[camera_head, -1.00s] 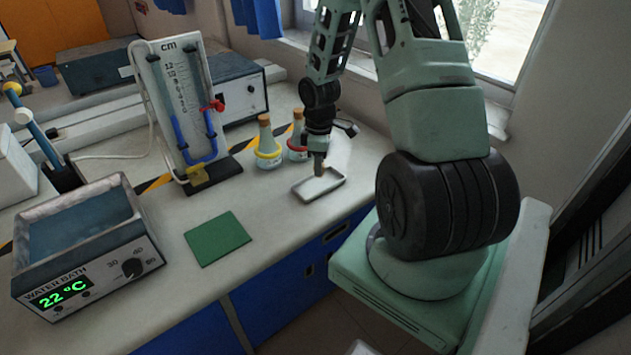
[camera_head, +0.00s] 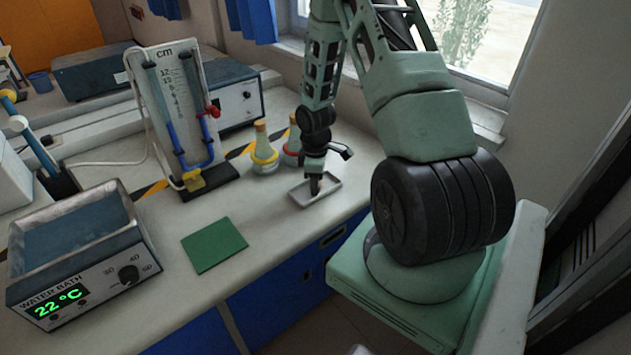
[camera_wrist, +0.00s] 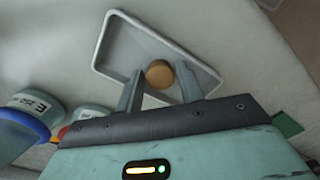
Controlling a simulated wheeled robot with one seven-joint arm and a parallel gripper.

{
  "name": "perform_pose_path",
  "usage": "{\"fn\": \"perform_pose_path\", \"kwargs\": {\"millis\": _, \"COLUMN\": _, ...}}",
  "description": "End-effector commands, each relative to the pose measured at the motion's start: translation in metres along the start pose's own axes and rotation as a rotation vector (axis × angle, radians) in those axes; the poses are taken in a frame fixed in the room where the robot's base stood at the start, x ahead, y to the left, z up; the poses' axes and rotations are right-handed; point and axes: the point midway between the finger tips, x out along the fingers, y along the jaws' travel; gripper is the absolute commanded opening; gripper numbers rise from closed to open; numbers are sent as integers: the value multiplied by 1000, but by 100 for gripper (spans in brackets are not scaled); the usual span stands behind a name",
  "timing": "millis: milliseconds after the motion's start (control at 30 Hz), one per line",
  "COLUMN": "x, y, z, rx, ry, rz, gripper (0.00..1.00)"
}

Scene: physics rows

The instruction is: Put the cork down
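The cork (camera_wrist: 159,74) is a small tan-brown disc seen end-on in the wrist view, between the tips of my two fingers. My gripper (camera_wrist: 160,76) appears shut on it, with a finger close against each side. Below it is a shallow grey tray (camera_wrist: 109,42) with a raised rim. In the head view my gripper (camera_head: 314,186) points down into the tray (camera_head: 296,199). The cork is not clearly visible there, and I cannot tell whether it touches the tray floor.
A corked bottle with a yellow ring (camera_head: 263,158) stands left of my gripper, beside a red-ringed bottle (camera_head: 291,152). A blue-ringed bottle (camera_wrist: 22,128) is near in the wrist view. A green mat (camera_head: 214,245), a manometer (camera_head: 178,115) and a water bath (camera_head: 85,255) are further left.

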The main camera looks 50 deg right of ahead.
Motion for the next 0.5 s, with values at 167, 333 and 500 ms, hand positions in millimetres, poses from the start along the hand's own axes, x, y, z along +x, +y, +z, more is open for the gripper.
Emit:
{"fn": "perform_pose_path", "kwargs": {"millis": 167, "x": -2, "y": 0, "z": 0, "rx": 0, "ry": 0, "rz": 0, "gripper": 37}}
{"fn": "perform_pose_path", "kwargs": {"millis": 333, "x": -17, "y": 1, "z": 0, "rx": 1, "ry": 2, "rz": 3, "gripper": 37}}
{"fn": "perform_pose_path", "kwargs": {"millis": 500, "x": -51, "y": 2, "z": 0, "rx": 2, "ry": 3, "rz": 6, "gripper": 37}}
